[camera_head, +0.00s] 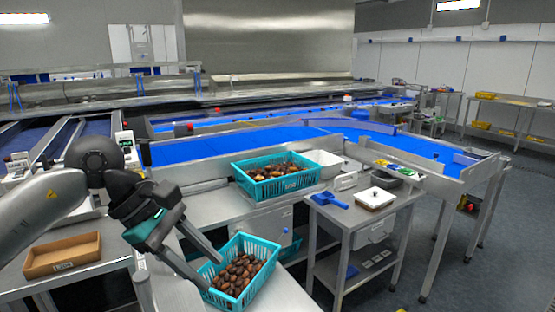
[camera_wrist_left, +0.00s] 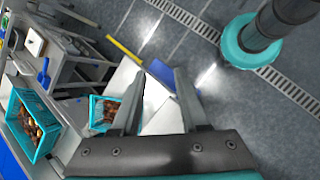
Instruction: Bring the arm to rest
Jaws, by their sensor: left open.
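My left gripper (camera_head: 213,272) comes in from the left, its two fingers spread and pointing down and right. Its tips are at the left side of the lower teal crate (camera_head: 273,262), which holds brown dates (camera_head: 238,273). I cannot tell whether the fingers touch the crate. In the left wrist view, the gripper (camera_wrist_left: 160,85) is open, with nothing visible held between its fingers. One finger partly hides a teal crate (camera_wrist_left: 97,101) there. My right gripper is not in view.
A second teal crate (camera_head: 262,194) with dates stands beside the blue conveyor (camera_head: 240,143). A cardboard box (camera_head: 62,265) lies on the left table. A side table holds a blue scoop (camera_head: 328,199) and a white tray (camera_head: 376,199). Open floor (camera_head: 490,260) lies at right.

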